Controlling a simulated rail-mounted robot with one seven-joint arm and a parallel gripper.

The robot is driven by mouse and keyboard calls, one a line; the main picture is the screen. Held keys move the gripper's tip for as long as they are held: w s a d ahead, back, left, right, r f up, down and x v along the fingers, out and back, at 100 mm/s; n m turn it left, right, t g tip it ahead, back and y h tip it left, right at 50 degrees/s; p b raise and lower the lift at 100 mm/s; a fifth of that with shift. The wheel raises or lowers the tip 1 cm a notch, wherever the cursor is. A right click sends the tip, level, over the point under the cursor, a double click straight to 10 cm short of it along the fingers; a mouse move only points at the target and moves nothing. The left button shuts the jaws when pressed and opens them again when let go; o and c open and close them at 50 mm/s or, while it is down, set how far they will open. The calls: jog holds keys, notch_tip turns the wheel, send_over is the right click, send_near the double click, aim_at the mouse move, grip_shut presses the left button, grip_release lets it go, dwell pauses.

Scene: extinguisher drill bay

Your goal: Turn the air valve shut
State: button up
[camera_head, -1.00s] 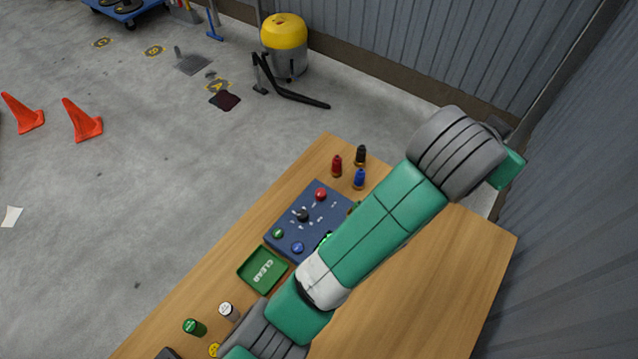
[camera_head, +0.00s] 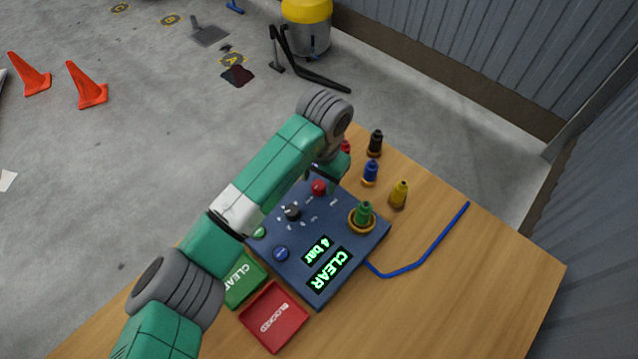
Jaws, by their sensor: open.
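A blue control panel (camera_head: 300,243) lies on the wooden table. It bears a black knob (camera_head: 291,211) with white marks around it, which looks like the air valve, though I cannot read its label. A red button (camera_head: 318,187), a blue button (camera_head: 281,254) and a green button (camera_head: 259,232) are near it. The lit display (camera_head: 325,263) reads "4 bar" and "CLEAR". A green nozzle (camera_head: 364,212) stands upright in a brass ring on the panel. My gripper (camera_head: 338,181) is open above the panel's far edge, beyond the knob and largely hidden by my arm; it appears empty.
Black (camera_head: 375,142), blue (camera_head: 370,171) and yellow (camera_head: 399,193) nozzles stand behind the panel, with a red one (camera_head: 346,147) partly hidden. A blue hose (camera_head: 425,258) runs rightward. A red "BLOCKED" tray (camera_head: 273,318) and green "CLEAR" tray (camera_head: 244,285) lie in front. The right tabletop is clear.

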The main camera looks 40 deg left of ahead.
notch_tip(320, 180, down, 2)
